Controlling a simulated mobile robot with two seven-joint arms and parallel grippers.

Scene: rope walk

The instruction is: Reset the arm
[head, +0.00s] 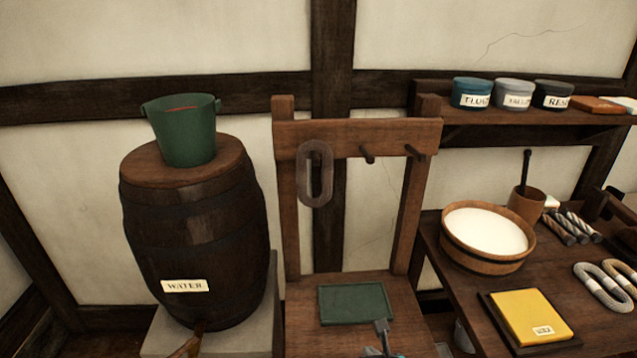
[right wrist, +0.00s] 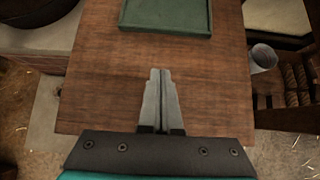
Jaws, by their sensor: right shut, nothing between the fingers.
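My right gripper (head: 381,326) shows at the bottom of the head view, in front of the green tray (head: 355,304) on the wooden stand (head: 300,340). In the right wrist view its two grey fingers (right wrist: 161,75) are together with nothing between them. They point toward the near edge of the green tray (right wrist: 165,28), with bare wood between. The tray looks empty. My left gripper is not in view.
A grey rope coil (head: 315,173) hangs on the stand's pegged rail. A barrel (head: 195,240) with a green bucket (head: 182,130) stands left. On the right, a bench holds a wooden tub (head: 487,262), a yellow book (head: 528,315) and rope pieces. Jars (head: 472,93) line the shelf.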

